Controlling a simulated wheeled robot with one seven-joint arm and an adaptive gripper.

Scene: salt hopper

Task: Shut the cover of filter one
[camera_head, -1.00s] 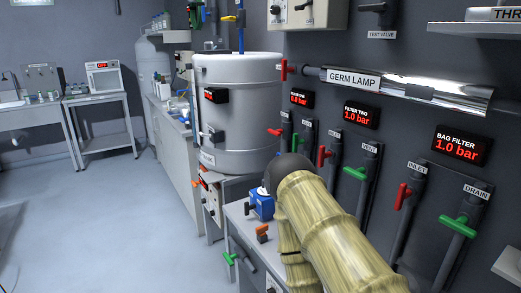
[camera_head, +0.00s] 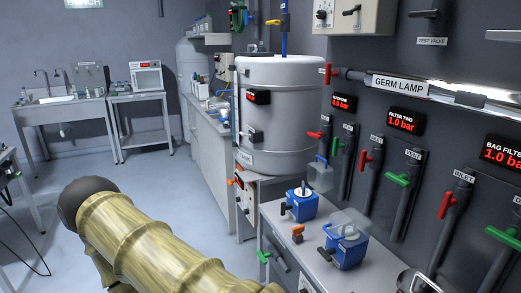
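Two blue housings stand on the bench: a farther one (camera_head: 303,207) with a light round top and dark post, and a nearer one (camera_head: 348,254). A clear cover with a blue handle (camera_head: 320,176) stands raised behind the farther housing. Another clear cover (camera_head: 350,222) is at the top of the nearer one; its exact angle is hard to tell. No readable label shows which housing is filter one. A small display (camera_head: 343,103) on the wall is too small to read surely. My gripper is not in view; only my sleeved arm shows, at the lower left, away from the housings.
A big grey tank (camera_head: 277,115) stands behind the bench (camera_head: 285,248). Red and green valve handles and pipes line the wall at right, below the germ lamp (camera_head: 400,86). A small orange-handled part (camera_head: 297,233) sits near the bench's front edge. Floor at left is clear.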

